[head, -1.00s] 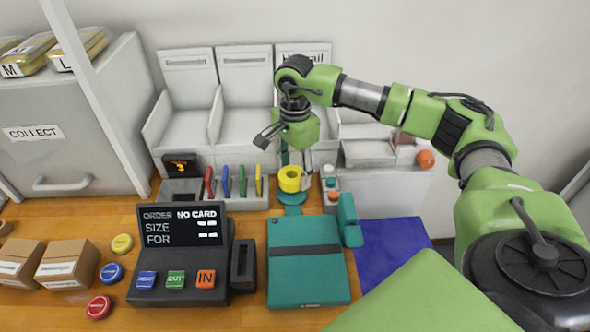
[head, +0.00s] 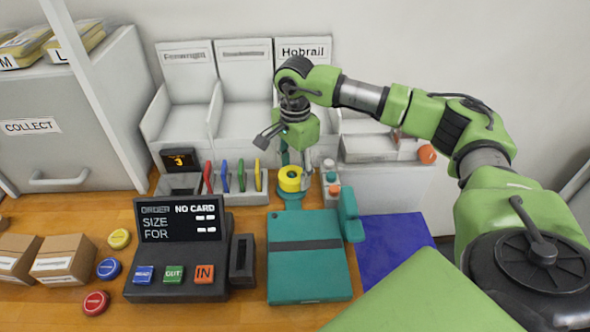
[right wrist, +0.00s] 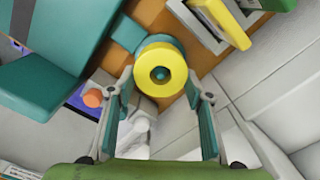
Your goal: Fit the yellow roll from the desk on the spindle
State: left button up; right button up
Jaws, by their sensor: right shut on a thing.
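The yellow roll (head: 290,177) is at the back of the desk, directly above or on a round teal base (head: 292,199). In the right wrist view the roll (right wrist: 160,52) shows its open centre hole, with teal parts behind it. My right gripper (head: 291,168) points down and is shut on the roll, with one finger (right wrist: 160,85) on each side. Which teal part is the spindle, and whether it passes through the roll, I cannot tell. My left gripper is not in view.
A teal case (head: 308,262) lies in front of the roll. A rack of coloured cards (head: 241,178) stands left of it, and small bottles (head: 330,178) stand close on its right. The order terminal (head: 180,255) is at front left. Pale bins (head: 245,100) stand behind.

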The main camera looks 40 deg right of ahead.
jog(key=shift+f+b, duration=0.45)
jog(key=shift+f, duration=0.15)
dwell(0.4)
jog(key=o, duration=1.2)
jog(key=shift+r, duration=0.1)
notch_tip(320, 180, up, 9)
jog(key=p, duration=0.5)
dwell(0.8)
